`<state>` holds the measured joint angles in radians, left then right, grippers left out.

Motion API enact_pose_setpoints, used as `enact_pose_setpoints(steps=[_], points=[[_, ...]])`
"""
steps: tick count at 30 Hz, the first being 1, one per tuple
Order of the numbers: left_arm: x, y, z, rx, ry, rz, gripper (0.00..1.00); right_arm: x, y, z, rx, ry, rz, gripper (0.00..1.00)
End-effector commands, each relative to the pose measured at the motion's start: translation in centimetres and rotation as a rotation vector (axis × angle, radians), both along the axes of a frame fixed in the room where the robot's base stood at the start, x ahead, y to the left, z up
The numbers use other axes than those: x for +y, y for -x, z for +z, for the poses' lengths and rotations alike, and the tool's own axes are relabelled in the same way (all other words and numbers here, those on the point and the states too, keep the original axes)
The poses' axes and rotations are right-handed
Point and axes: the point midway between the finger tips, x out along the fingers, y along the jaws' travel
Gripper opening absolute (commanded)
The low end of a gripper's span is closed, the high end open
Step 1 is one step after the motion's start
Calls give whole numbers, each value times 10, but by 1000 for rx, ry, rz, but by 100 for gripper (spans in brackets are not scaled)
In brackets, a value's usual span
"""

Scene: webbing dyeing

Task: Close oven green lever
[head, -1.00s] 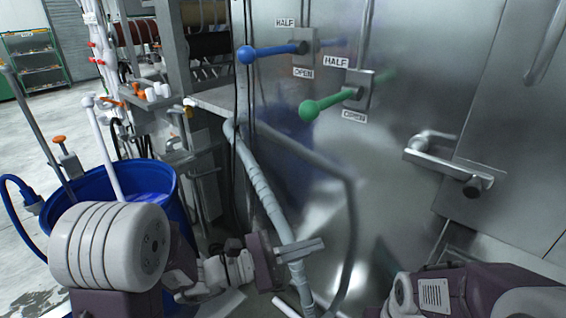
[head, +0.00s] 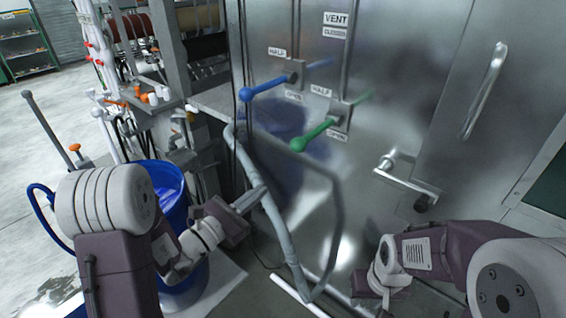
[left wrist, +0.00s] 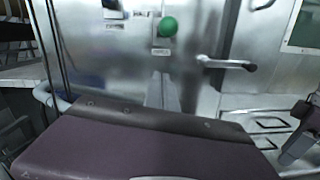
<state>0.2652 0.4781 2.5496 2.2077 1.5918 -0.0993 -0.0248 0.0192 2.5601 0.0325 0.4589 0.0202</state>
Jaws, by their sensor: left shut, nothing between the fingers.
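The green lever (head: 317,132) is on the steel oven front (head: 375,100), sticking out from a small plate, with its ball end toward the lower left. A HALF label (head: 321,91) is above it and an OPEN label is below it. The green ball also shows in the left wrist view (left wrist: 168,27). My left gripper (head: 251,199) is shut and empty, below and left of the green lever and apart from it. In the left wrist view its fingers (left wrist: 166,92) are together below the ball. My right gripper (head: 366,287) is low at right; its fingers cannot be made out.
A blue lever (head: 268,88) is above and left of the green one. A grey bent pipe (head: 267,205) runs in front of the oven near my left gripper. A steel door handle (head: 405,180) sticks out at right. A blue barrel (head: 175,195) stands at left.

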Motion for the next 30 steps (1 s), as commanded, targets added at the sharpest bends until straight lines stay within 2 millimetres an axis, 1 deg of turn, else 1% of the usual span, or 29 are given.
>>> enact_pose_setpoints(steps=[2,5,15,16,18,21,25,30], points=[[-5,-5,2,0,0,-3,0,0,0,4,0,0,0,36],[-17,-18,5,1,0,-6,0,0,0,10,0,0,0,36],[-63,-75,12,0,0,-5,0,0,0,33,-1,0,0,36],[-65,-78,17,-2,0,-4,0,0,0,37,0,0,0,36],[-66,-77,32,-2,0,-2,0,0,0,46,0,0,0,36],[-69,-77,42,-1,0,-1,0,0,0,52,-1,0,0,36],[-71,-77,48,1,1,-1,0,0,0,55,0,0,0,36],[-71,-76,48,1,1,-1,0,0,0,54,0,0,0,36]])
